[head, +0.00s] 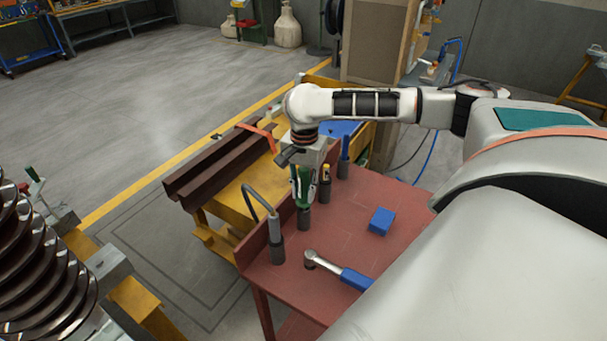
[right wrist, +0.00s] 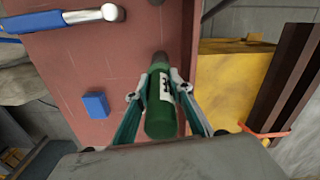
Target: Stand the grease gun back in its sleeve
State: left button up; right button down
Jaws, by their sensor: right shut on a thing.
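My right gripper (head: 301,172) points down over the red table's left edge. It is shut on a green cylinder with a white label (head: 304,188), which I take to be the grease gun. In the right wrist view, the two fingers (right wrist: 163,92) close on either side of the green body (right wrist: 161,122). A dark grey sleeve (head: 304,218) stands upright directly below the green body. The two line up, but I cannot tell how far the lower end is inside. My left gripper is not in view.
Neighbouring sleeves hold a grey tool with a curved hose (head: 275,228), a yellow-and-black tool (head: 326,176) and a blue tool (head: 345,148). A blue block (head: 381,221) and a blue-handled wrench (head: 340,271) lie on the red table (head: 415,195). Brown beams (head: 215,170) lie beyond its edge.

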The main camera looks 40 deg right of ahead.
aim_at(304, 169)
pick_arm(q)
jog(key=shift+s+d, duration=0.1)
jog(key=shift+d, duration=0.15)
pick_arm(e)
jog(key=shift+f, duration=0.75)
jog(key=c, duration=1.8)
grip_release()
jog(key=shift+c, duration=0.2)
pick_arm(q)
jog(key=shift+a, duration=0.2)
pick_arm(e)
jog(key=shift+o, duration=0.6)
notch_tip(304, 169, up, 12)
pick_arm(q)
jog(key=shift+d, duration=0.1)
